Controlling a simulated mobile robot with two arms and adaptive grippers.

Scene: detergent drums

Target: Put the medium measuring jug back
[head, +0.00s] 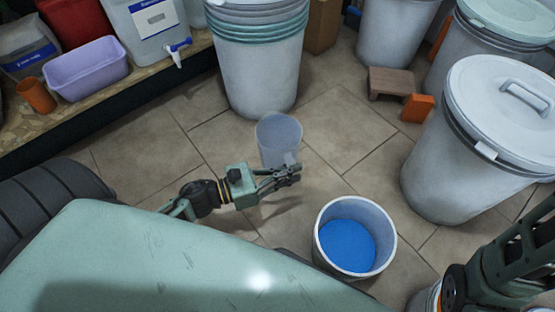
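A translucent, pale blue-grey measuring jug (278,137) is in the middle of the head view, above the tiled floor. Only one such jug shows, and I take it as the medium one. My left gripper (289,172) is at the near side of the jug, by its lower part. Its fingers look closed on the jug's handle side, though the fingers hide the exact contact. The jug stands roughly upright. My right arm comes in at the lower right, and its gripper is out of the frame.
An open white drum of blue powder (347,245) stands right of my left gripper. A lidded drum (470,150) is at the right, a small brown stool (390,82) behind it. Stacked buckets (260,75) stand behind the jug. A shelf at left holds a lilac tub (86,70) and an orange cup (36,95).

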